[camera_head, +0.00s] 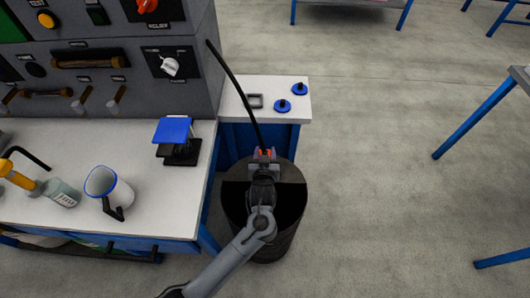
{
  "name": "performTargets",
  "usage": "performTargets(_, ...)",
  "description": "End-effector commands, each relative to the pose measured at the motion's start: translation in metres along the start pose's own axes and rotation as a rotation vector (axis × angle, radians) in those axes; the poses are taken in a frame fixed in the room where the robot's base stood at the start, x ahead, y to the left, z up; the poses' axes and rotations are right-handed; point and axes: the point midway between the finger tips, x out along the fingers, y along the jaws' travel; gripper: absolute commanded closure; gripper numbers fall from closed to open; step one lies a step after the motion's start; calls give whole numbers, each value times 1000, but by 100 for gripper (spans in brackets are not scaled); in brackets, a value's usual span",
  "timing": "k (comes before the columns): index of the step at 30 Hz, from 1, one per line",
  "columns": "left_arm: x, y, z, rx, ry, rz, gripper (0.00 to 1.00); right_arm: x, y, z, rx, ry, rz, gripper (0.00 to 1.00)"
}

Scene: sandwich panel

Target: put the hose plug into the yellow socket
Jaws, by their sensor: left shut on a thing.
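A thin black hose (235,85) curves from the right edge of the grey panel down to my left gripper (264,155). The left gripper is shut on the hose plug (265,152), at the hose's lower end; only a small orange-red part of it shows between the fingers. The gripper is over the back part of a dark round bin, well apart from the panel front. I cannot make out a yellow socket. A yellow round button (46,19) sits at the panel's upper left. My right gripper is not in view.
The grey panel (135,88) has knobs and handles. A white workbench (150,225) carries a mug (107,188), a bottle (62,193) and a blue-topped stand (173,131). The dark bin (290,170) stands beside it. A side shelf (300,112) holds blue discs.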

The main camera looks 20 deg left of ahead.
Motion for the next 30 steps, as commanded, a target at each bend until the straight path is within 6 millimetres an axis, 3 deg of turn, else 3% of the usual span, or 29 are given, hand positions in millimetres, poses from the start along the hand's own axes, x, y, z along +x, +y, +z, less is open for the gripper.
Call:
performTargets(29,2,0,8,-1,-1,0,89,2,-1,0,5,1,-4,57)
performTargets(30,2,0,8,-1,0,0,49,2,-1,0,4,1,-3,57)
